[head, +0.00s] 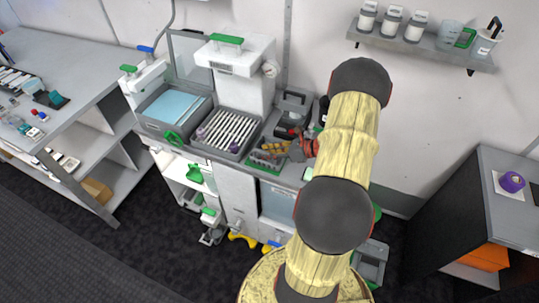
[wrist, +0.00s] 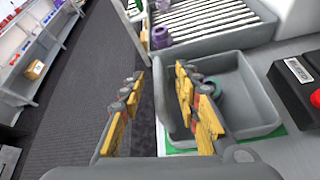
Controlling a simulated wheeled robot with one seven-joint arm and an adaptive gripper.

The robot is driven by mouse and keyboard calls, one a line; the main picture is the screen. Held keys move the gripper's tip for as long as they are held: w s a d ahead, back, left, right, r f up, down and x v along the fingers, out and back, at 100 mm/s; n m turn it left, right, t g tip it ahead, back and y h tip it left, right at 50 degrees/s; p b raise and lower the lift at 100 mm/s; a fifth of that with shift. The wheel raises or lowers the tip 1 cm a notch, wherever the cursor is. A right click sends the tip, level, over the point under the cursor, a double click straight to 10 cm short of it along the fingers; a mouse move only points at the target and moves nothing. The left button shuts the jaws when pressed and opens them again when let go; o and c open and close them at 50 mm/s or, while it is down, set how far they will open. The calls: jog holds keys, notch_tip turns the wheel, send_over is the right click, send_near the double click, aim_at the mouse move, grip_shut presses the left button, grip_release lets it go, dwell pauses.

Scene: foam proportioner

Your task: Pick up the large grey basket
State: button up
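A grey open basket (wrist: 256,88) sits on a green mat on the counter in the wrist view, with a green ring-like part inside. In the head view the basket (head: 262,165) is mostly hidden by my gripper (head: 268,153). My gripper also shows in the wrist view (wrist: 158,78), its two yellow fingers spread apart with nothing clasped. One finger appears over the basket's inside and the other outside its left edge; contact cannot be told. A larger grey tray with white rollers (head: 228,131) stands to the left of the basket.
Purple pieces (wrist: 160,37) lie at the roller tray. A black-and-red device (wrist: 300,90) stands right of the basket. A white machine (head: 240,70) rises behind. A wall shelf with jars (head: 420,45) is at upper right. A side cabinet (head: 440,210) stands right; dark floor is open at left.

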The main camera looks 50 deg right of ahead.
jog(key=c, duration=0.8)
grip_shut()
